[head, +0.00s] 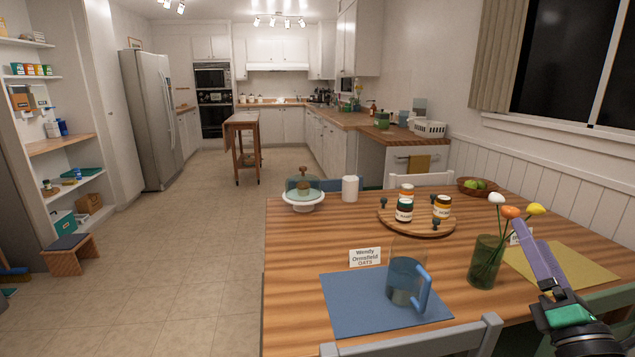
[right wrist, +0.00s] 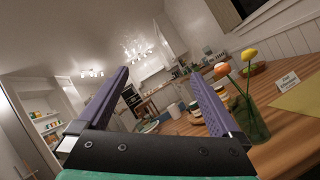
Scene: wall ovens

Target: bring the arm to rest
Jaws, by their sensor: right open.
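My right gripper (head: 524,228) comes in at the lower right of the head view, with its purple fingers pointing up and away over the right side of the wooden dining table (head: 300,253). In the right wrist view, the right gripper (right wrist: 160,76) has its two purple fingers wide apart, and nothing is between them. It is just right of a green glass vase (head: 485,262) with white, orange and yellow flowers. The vase also shows right of the fingers in the right wrist view (right wrist: 252,120). My left gripper is in neither view.
A blue pitcher (head: 404,282) stands on a blue mat (head: 345,313) at the table's near side. Behind are a round wooden tray (head: 390,221) with jars, a domed cake stand (head: 304,202) and a fruit bowl (head: 465,188). Chairs edge the table.

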